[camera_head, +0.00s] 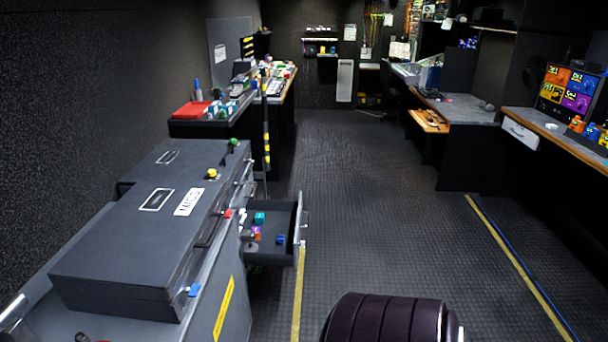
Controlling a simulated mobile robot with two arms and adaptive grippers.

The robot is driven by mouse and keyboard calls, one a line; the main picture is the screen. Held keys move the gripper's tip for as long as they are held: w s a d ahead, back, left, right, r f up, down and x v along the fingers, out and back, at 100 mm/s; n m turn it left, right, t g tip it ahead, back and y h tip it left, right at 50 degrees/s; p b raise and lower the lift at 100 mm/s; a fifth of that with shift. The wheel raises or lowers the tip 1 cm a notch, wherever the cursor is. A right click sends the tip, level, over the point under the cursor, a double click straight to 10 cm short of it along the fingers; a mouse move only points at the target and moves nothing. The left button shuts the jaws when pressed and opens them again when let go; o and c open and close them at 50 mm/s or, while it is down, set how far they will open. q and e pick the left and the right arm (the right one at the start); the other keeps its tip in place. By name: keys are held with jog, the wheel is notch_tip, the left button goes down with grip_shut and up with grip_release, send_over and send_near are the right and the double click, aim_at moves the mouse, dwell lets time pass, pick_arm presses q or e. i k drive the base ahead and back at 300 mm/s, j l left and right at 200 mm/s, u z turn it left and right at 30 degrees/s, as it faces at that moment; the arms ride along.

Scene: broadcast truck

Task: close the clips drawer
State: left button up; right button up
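One drawer (299,233) stands pulled out to the right from the dark cabinet (233,298) at the left. It holds several small coloured pieces, teal, purple, orange and blue, which look like clips. Its front panel has a pale handle and faces the aisle. I cannot read a label on it, but it is the only drawer I see pulled out of this cabinet. Neither of my grippers shows in this view, so nothing is seen touching the drawer.
Large dark cases (120,250) lie on the cabinet top. A desk with a red tray (192,110) stands behind. The ribbed floor (370,215) right of the drawer is clear. A desk with a colourful screen (568,90) lines the right side.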

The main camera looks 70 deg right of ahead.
aim_at(282, 218)
jog(key=k+l+z, duration=0.2)
jog(key=l+z, duration=0.25)
jog(key=k+l+z, duration=0.2)
jog(key=l, duration=0.25)
jog(key=z, duration=1.2)
